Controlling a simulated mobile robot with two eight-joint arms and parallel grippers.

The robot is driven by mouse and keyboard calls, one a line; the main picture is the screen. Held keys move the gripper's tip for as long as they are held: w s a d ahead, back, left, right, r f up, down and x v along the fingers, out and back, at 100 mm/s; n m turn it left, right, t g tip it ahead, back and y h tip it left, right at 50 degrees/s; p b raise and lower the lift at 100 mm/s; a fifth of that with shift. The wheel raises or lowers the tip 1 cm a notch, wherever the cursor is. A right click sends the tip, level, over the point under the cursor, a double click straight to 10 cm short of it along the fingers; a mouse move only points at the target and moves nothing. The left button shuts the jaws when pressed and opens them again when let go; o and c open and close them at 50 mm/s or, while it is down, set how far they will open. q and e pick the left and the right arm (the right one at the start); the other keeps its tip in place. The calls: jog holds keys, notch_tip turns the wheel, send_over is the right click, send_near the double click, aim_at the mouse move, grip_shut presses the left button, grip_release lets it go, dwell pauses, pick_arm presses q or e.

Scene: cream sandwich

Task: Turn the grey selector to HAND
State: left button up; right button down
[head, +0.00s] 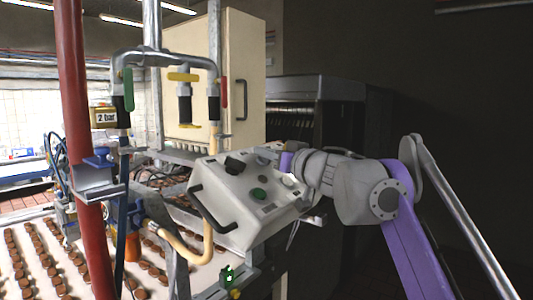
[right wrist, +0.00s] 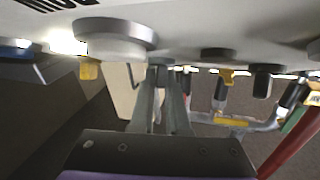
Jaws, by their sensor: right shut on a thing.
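The white control box (head: 228,213) stands in the middle of the head view, its sloped top carrying black knobs and a green button (head: 259,194). My right gripper (head: 284,161) reaches in from the right over the box's far right corner. In the right wrist view its two grey fingers (right wrist: 160,92) are shut on a small dark grey knob (right wrist: 160,73) on the panel, which I take as the grey selector. The gripper hides this knob in the head view. Its pointer and the HAND marking cannot be read. My left gripper is not in view.
A black knob (head: 235,165) and a black handle (head: 207,213) are on the box. In the wrist view a large pale round button (right wrist: 115,42) sits close left of the fingers. A red post (head: 77,130) and pipework stand left; a biscuit conveyor (head: 30,225) runs below.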

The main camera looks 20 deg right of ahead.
jog(key=n+g+y, duration=0.1)
jog(key=n+y, duration=0.1)
jog(key=shift+r+n+p, duration=0.15)
jog(key=shift+n+p, duration=0.15)
jog(key=shift+p, duration=0.05)
jog(key=n+g+y+p, duration=0.2)
jog(key=n+g+y, duration=0.1)
jog(key=n+y, duration=0.1)
jog(key=shift+n+y, duration=0.3)
jog(key=shift+n, duration=0.1)
jog(key=shift+n+g+y, duration=0.6)
jog(key=shift+n+g, duration=0.1)
jog(key=shift+n, duration=0.2)
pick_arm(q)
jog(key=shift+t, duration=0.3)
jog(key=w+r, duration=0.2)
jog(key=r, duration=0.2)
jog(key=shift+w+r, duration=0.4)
pick_arm(e)
jog(key=shift+n+g+y, duration=0.4)
jog(key=shift+n+g, duration=0.4)
jog(key=shift+n+g+y, duration=0.3)
jog(key=shift+n+g, duration=0.1)
jog(key=c, duration=0.9)
grip_release()
jog(key=shift+a, duration=0.1)
